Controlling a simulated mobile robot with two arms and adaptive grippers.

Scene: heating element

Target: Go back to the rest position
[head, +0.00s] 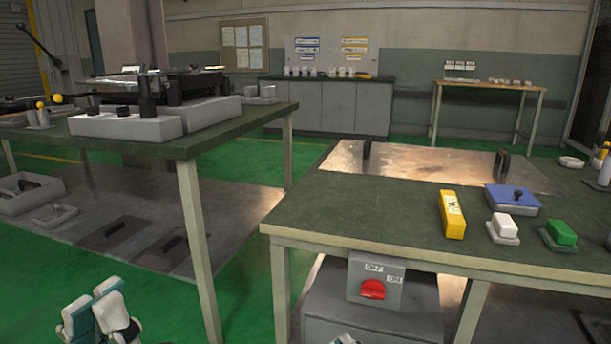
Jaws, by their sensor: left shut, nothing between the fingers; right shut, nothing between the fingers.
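My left gripper (104,308) shows at the bottom left of the head view, with teal and white fingers pointing up. It is shut and holds nothing. It is in front of the left table, over the green floor in the picture. Only a small tip of my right gripper (345,340) shows at the bottom edge, in front of the grey cabinet below the right table. It is shut with nothing seen in it; the rest of it is out of frame.
The right table (370,222) carries a yellow box (452,214), a blue block (512,197), a white block (516,222), a green block (561,232) and a metal plate (430,165). A red switch (373,289) sits below its edge. The left table (240,120) holds dark equipment.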

